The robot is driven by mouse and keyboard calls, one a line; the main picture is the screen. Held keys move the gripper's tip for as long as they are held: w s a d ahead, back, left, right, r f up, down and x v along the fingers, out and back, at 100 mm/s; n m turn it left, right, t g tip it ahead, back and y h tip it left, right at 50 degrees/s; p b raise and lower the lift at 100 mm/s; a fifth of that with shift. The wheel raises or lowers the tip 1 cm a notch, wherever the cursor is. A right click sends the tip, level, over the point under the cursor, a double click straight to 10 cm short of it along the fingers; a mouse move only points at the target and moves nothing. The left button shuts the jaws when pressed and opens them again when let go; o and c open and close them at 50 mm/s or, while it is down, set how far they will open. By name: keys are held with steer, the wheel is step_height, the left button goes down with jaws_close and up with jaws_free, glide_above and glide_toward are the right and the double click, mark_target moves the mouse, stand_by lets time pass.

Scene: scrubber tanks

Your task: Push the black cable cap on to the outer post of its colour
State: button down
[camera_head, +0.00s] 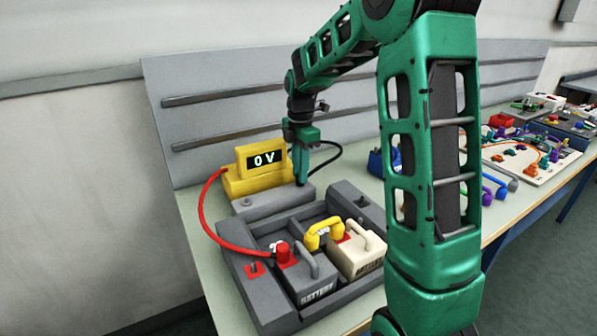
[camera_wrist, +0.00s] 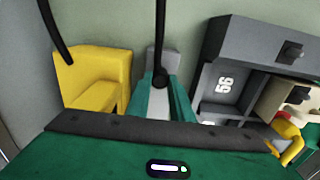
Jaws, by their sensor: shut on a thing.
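My gripper (camera_head: 302,180) is shut on the black cable cap (camera_wrist: 160,80), with its black cable (camera_wrist: 160,30) running away from it. The gripper is over or close above a small grey block (camera_head: 270,203); whether the cap touches it I cannot tell. The grey tray (camera_head: 245,293) holds a dark battery (camera_head: 308,285) and a cream battery (camera_head: 360,262). A dark post (camera_head: 362,201) stands on the tray's back right corner; it also shows in the wrist view (camera_wrist: 291,52). A post on a red square (camera_head: 254,268) is at the tray's left. The cream battery's outer side is partly hidden.
A yellow meter (camera_head: 240,186) reads 0 V behind the tray. A red cable (camera_head: 205,215) runs from it to a red cap (camera_head: 283,254) on the dark battery. A yellow link (camera_head: 325,232) spans the batteries. Other kits (camera_head: 520,150) lie far right.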

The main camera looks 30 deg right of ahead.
steer(key=shift+r, duration=2.5)
steer(key=shift+r, duration=0.1)
steer(key=shift+r+n, duration=1.1)
steer(key=shift+r, duration=1.15)
steer(key=s, duration=0.8)
steer(key=s+d, duration=0.1)
steer(key=s, duration=1.6)
steer(key=shift+s+d, duration=0.1)
steer(key=shift+d, duration=0.1)
steer(key=shift+f, duration=2.25)
